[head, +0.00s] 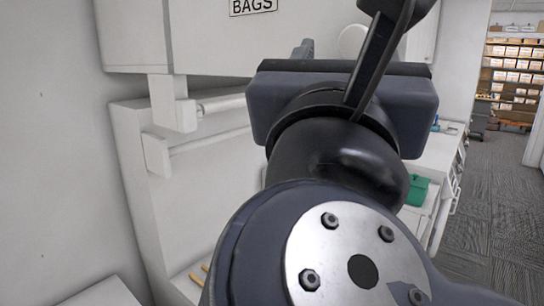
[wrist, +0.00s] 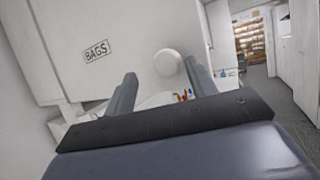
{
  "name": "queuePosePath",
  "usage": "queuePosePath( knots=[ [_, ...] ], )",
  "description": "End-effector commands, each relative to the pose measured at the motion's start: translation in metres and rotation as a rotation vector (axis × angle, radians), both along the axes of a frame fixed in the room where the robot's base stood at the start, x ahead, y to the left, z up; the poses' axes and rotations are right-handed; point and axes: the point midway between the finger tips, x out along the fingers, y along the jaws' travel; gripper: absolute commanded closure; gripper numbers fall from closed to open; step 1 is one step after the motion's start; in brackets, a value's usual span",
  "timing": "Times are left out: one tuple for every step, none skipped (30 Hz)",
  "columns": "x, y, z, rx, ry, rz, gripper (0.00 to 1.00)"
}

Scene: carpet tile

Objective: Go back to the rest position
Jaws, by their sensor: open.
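My gripper (wrist: 160,68) shows in the wrist view with its two grey fingers spread wide apart. It is open, and nothing is held between the fingers. Beyond the fingers is a white cabinet front with a BAGS label (wrist: 97,51) and a round white object (wrist: 168,63). In the head view my arm fills the middle and right of the picture, raised in front of the white unit. One grey fingertip shows past the wrist there; the rest of the gripper is hidden.
The white wall unit (head: 135,40) with its BAGS label (head: 253,6) stands close ahead, with a rail (head: 205,140) below. A green box (head: 415,190) sits at the right, partly behind my arm. Open carpet (head: 495,215) runs right towards stocked shelves (head: 515,75).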

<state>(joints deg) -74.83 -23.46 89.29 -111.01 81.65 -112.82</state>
Motion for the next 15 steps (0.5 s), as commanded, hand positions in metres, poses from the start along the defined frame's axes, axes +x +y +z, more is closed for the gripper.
queuePosePath(
  knots=[
    [0.002, -0.0009, 0.0014, 0.0, 0.0, -0.002, 0.47],
    [0.0028, -0.0009, 0.0018, -0.001, 0.0, -0.001, 0.47],
    [0.0038, -0.0012, 0.0021, -0.001, 0.0, -0.001, 0.47],
    [0.0044, -0.0014, 0.0022, -0.001, 0.0, -0.001, 0.47],
    [0.0048, -0.0015, 0.0024, -0.001, 0.0, -0.001, 0.47],
    [0.0053, -0.0015, 0.0025, -0.001, 0.0, -0.001, 0.47],
    [0.0055, -0.0016, 0.0026, -0.001, 0.0, 0.0, 0.47],
    [0.0057, -0.0015, 0.0025, -0.001, 0.0, 0.0, 0.47],
    [0.0058, -0.0015, 0.0026, -0.001, 0.0, 0.0, 0.47],
    [0.0059, -0.0015, 0.0025, 0.0, 0.0, 0.0, 0.47],
    [0.0058, -0.0015, 0.0025, 0.0, 0.0, 0.0, 0.47],
    [0.0058, -0.0015, 0.0025, 0.0, 0.0, 0.0, 0.47],
    [0.0058, -0.0015, 0.0025, 0.0, 0.0, 0.001, 0.47],
    [0.0058, -0.0015, 0.0025, 0.0, 0.0, 0.001, 0.47],
    [0.0057, -0.0014, 0.0025, 0.0, 0.0, 0.0, 0.47]
  ],
)
